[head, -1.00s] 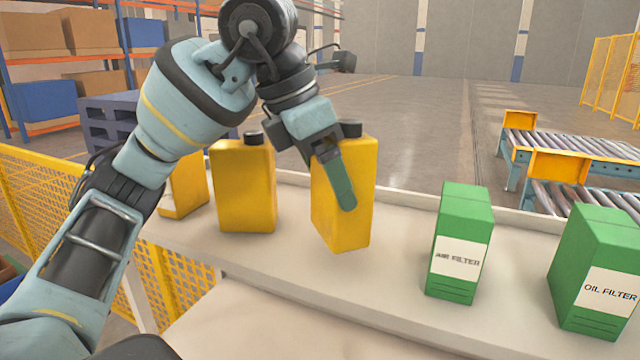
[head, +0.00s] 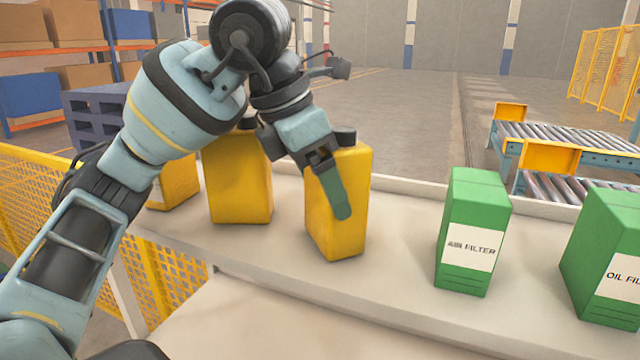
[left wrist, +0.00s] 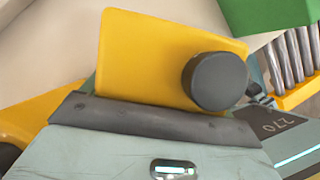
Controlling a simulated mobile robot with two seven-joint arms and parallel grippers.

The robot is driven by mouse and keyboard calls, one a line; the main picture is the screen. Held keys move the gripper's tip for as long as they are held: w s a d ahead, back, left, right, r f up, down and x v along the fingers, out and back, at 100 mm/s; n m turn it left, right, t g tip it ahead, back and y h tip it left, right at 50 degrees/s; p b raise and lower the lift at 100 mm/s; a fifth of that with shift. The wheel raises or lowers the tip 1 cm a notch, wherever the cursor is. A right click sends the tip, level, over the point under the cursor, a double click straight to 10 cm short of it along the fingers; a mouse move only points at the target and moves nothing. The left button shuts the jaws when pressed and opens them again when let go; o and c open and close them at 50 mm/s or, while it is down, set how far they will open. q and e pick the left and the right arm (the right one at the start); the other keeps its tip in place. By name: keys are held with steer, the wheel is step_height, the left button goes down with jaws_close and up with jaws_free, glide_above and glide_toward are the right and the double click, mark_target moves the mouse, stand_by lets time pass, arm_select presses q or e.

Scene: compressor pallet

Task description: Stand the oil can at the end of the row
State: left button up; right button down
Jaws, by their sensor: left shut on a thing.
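The oil can (head: 333,236), a yellow rectangular can with a dark cap, is upright over the pale shelf (head: 405,235) in the head view. My left gripper (head: 341,208) is shut on it from above, one finger lying down its near face. I cannot tell whether its base touches the shelf. In the left wrist view the can (left wrist: 150,60) shows close up against the gripper, its round dark cap on the right. Two more yellow cans, a nearer one (head: 240,185) and one (head: 178,186) partly behind my arm, stand to the left. My right gripper is out of view.
A green air filter box (head: 474,230) and a green oil filter box (head: 610,255) stand to the right, with clear shelf between the held can and the air filter. A raised lip runs along the shelf's back. Roller conveyors (head: 560,145) stand beyond.

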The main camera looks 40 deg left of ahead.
arm_select(q)
steer(key=shift+r, duration=0.15)
steer(key=shift+w, duration=0.55)
steer(key=o, duration=1.2)
steer(key=shift+s+f, duration=0.1)
steer(key=shift+f, duration=0.1)
steer(key=shift+o, duration=0.7)
steer(key=shift+s, duration=0.15)
steer(key=p+v, duration=0.2)
steer(key=v, duration=1)
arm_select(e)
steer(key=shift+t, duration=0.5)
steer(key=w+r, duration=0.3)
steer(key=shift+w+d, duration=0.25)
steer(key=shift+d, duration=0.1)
